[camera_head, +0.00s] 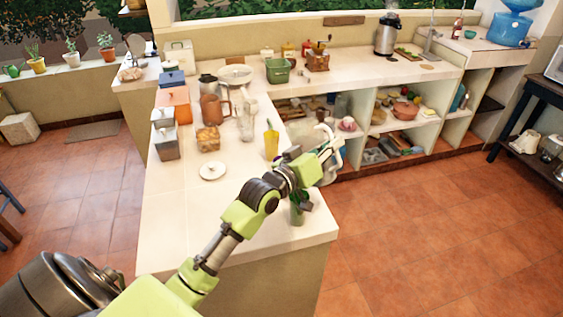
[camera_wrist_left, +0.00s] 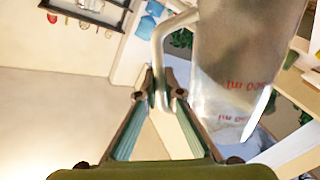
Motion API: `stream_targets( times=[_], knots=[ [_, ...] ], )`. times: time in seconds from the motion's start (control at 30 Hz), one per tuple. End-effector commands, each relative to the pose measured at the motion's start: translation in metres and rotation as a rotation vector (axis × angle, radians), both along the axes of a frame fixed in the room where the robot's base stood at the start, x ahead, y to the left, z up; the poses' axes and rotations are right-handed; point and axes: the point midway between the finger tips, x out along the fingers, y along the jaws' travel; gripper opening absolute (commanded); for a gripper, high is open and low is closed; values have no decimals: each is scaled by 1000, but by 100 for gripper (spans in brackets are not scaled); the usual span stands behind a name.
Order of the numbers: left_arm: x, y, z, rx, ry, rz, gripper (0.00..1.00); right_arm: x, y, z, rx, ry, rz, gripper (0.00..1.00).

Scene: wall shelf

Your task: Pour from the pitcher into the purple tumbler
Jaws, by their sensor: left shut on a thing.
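My left gripper (camera_head: 328,150) is at the end of the arm reaching over the right edge of the near counter. In the left wrist view, the left gripper (camera_wrist_left: 162,95) is shut on the handle of a clear pitcher (camera_wrist_left: 235,65) with red volume marks. The pitcher's body is beside the fingers, and part of it is cut off by the frame. In the head view the pitcher (camera_head: 327,174) is pale and partly hidden by the gripper. I cannot make out a purple tumbler in either view. My right gripper is not in view.
A small greenish vessel (camera_head: 297,212) stands near the counter's front right corner, below the forearm. A yellow container (camera_head: 271,142), a white round lid (camera_head: 212,171), a brown jug (camera_head: 211,109) and several canisters stand farther back. The counter's (camera_head: 180,215) front left is clear.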

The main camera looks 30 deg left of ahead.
Motion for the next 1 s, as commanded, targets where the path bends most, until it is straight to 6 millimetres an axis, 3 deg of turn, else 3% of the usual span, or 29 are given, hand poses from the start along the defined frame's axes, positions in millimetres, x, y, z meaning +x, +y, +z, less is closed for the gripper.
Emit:
stream_targets(
  times=[0.17, 0.4, 1.0],
  knots=[
    [2, 11, 8, -86, 6, 1, 0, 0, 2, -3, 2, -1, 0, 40],
    [4, 18, -1, -196, 29, 0, 0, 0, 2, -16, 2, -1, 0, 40],
    [5, 21, -4, -245, 41, 0, 0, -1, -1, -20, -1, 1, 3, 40]
  ],
)
